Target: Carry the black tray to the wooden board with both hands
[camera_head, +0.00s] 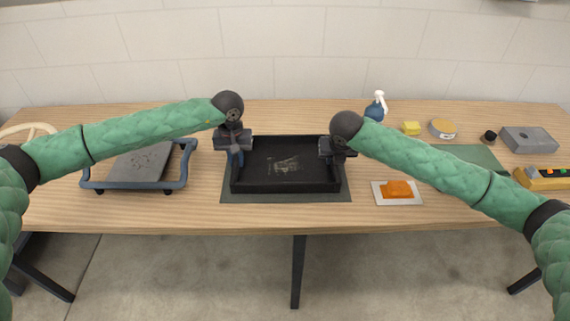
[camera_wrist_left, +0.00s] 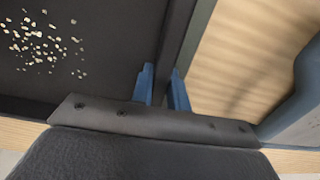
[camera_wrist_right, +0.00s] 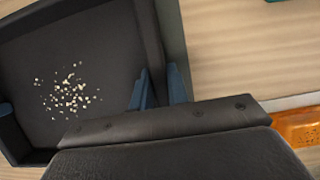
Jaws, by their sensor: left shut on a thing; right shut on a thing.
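The black tray (camera_head: 285,184) is at the middle of the table, over a dark mat (camera_head: 285,197). Pale speckles show on its floor. I cannot tell whether it rests on the mat or is slightly above it. My left gripper (camera_head: 236,158) is shut on the tray's left wall; the left wrist view shows its blue fingers (camera_wrist_left: 162,90) on either side of the wall. My right gripper (camera_head: 337,157) is shut on the right wall, with its fingers (camera_wrist_right: 158,90) astride it. I cannot make out a wooden board apart from the wooden table top (camera_head: 400,218).
At left stands a blue-framed stand (camera_head: 133,186) with a grey plate.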

